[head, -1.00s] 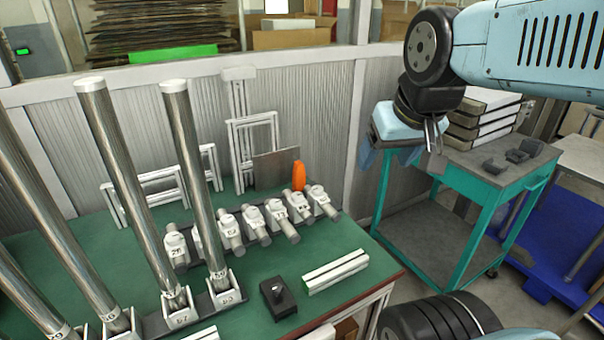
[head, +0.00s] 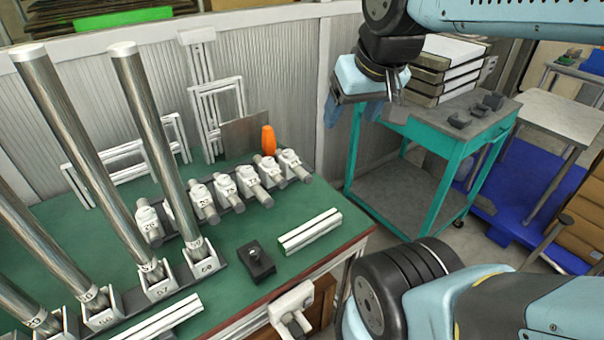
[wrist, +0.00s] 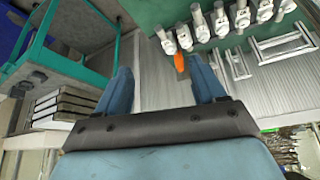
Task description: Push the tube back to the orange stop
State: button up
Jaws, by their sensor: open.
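The orange stop (head: 268,140) is a small upright orange piece at the back of the green bench, beside a grey plate. It also shows in the wrist view (wrist: 179,63), between my finger tips. Tall shiny metal tubes stand tilted in numbered white holders at the bench's left; two full ones are a left tube (head: 85,150) and a right tube (head: 155,140). I cannot tell which tube the task means. My gripper (head: 355,106) is open and empty, high up and right of the orange stop, apart from it. Its two blue fingers (wrist: 165,85) are spread wide.
A row of short numbered white clamps (head: 222,182) stands in front of the orange stop. A black block (head: 256,262) and a white bar (head: 310,230) lie on the bench front. White frames lean on the corrugated wall. A teal cart (head: 430,140) stands right of the bench.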

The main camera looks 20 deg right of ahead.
jog(key=shift+c, duration=0.3)
jog(key=shift+c, duration=0.7)
jog(key=shift+w+f, duration=0.2)
jog(key=shift+f, duration=0.05)
jog(key=m+g+y, duration=0.2)
jog(key=g+y, duration=0.2)
jog(key=y, duration=1.1)
send_near(308, 183)
jog(key=s+a+r, duration=0.4)
jog(key=s+r, duration=0.2)
jog(key=r, duration=0.2)
jog(key=w+d+f+m+t+y, duration=0.1)
jog(key=w+d+f+m+t, duration=0.15)
jog(key=d+f+t, duration=0.6)
jog(key=shift+m+g, duration=0.45)
jog(key=shift+g, duration=0.5)
jog(key=x, duration=0.5)
jog(key=s+f+x, duration=0.1)
jog(key=x, duration=0.9)
jog(key=shift+s+a+f, duration=0.15)
jog(key=shift+a, duration=0.15)
